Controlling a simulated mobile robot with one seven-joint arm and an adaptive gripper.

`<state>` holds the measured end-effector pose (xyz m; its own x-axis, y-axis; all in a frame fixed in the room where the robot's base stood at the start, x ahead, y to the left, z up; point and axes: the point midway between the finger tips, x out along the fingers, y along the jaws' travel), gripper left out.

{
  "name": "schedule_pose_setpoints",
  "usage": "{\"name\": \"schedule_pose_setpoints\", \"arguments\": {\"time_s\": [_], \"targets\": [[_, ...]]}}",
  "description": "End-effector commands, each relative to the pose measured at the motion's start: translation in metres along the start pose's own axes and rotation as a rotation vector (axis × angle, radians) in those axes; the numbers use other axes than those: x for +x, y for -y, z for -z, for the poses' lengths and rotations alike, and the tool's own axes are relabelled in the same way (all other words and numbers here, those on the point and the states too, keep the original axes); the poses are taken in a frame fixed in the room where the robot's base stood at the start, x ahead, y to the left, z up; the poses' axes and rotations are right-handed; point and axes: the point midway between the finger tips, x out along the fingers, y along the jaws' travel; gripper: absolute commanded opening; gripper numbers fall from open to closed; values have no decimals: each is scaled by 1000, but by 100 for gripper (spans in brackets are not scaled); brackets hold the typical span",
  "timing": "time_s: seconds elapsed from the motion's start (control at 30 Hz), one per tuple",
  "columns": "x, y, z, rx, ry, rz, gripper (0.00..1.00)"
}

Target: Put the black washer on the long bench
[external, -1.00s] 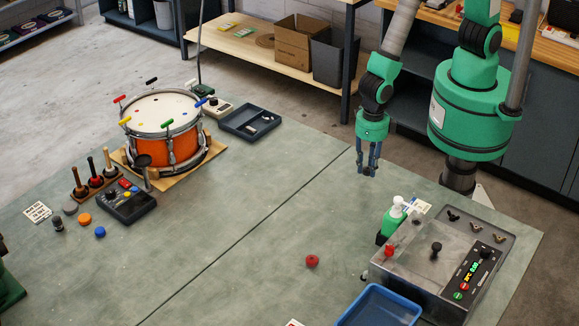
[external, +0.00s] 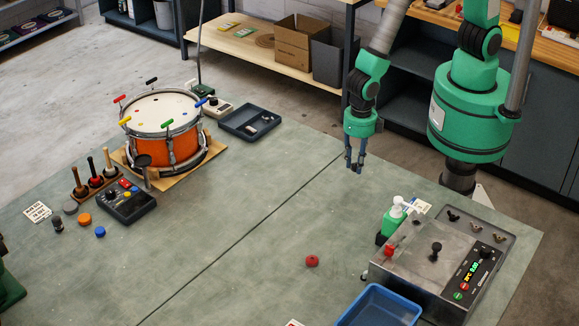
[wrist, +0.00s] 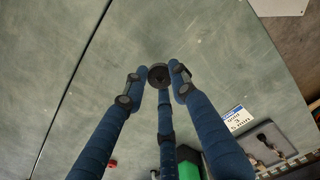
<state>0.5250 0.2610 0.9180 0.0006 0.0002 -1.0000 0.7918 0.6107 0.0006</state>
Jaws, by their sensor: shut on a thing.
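My gripper (external: 355,167) hangs fingers down above the far right part of the long bench (external: 240,225), clear of its surface. In the wrist view its blue fingers (wrist: 159,88) close around the black washer (wrist: 159,73), a small dark disc held at the fingertips.
A drum (external: 160,125) stands at the back left, with a dark tray (external: 250,132) beside it. A red disc (external: 312,261) lies mid-bench. A metal control box (external: 430,255), a green bottle (external: 394,222) and a blue bin (external: 378,308) stand at the right. The bench middle is clear.

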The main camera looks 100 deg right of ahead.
Motion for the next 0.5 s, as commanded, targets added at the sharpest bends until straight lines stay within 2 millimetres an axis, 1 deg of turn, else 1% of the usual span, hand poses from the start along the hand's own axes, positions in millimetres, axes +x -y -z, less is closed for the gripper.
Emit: {"name": "schedule_pose_setpoints", "arguments": {"time_s": [0.03,0.3,0.5], "targets": [[3,-1,-10,66,0,0,19],[9,-2,-65,491,0,-1,19],[14,1,-106,808,0,0,19]]}}
